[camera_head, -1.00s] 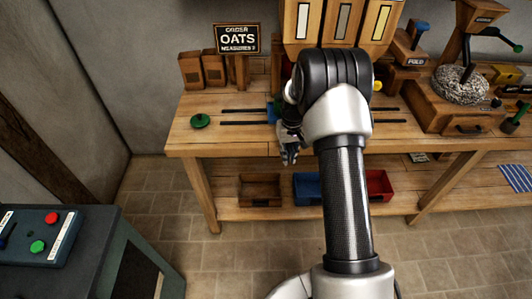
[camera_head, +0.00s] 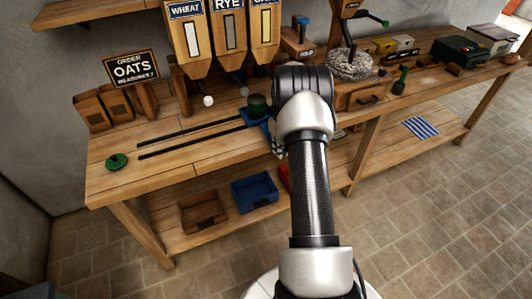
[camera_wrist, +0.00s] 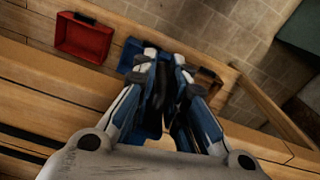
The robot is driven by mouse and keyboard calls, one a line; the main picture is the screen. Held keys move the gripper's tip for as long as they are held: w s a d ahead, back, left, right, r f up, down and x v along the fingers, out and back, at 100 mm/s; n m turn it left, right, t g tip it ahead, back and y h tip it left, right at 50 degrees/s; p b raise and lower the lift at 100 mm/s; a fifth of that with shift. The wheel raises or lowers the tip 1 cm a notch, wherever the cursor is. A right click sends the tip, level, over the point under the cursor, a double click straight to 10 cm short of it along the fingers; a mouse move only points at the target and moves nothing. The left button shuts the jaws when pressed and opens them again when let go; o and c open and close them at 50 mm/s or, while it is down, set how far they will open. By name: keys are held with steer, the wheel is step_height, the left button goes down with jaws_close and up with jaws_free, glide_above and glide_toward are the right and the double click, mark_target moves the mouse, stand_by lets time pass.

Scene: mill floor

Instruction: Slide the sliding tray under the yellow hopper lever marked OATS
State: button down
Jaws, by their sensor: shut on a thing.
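The OATS hopper (camera_head: 264,28) is the rightmost of three, its label partly cut off at the picture's top. Its yellow lever is not visible now; my arm covers the area below right. The blue sliding tray (camera_head: 259,123) sits at the visible right end of the two dark rails (camera_head: 190,136), with a dark green cup (camera_head: 257,104) on it. My gripper (camera_head: 279,147) is at the tray's front, shut on it; my arm partly hides the contact. In the wrist view, the fingers (camera_wrist: 172,75) close around a dark part, with blue below.
A green knob (camera_head: 116,161) lies at the bench's left end. Blue (camera_head: 254,191) and brown (camera_head: 202,212) bins stand on the lower shelf.

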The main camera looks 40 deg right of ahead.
steer(key=shift+s+d, duration=0.2)
steer(key=shift+d, duration=0.4)
steer(key=shift+s+d, duration=0.2)
steer(key=shift+d, duration=0.4)
steer(key=c, duration=1.6)
jaws_free()
steer(key=shift+c, duration=0.2)
steer(key=shift+r, duration=0.1)
step_height(320, 180, up, 12)
steer(key=shift+w, duration=0.1)
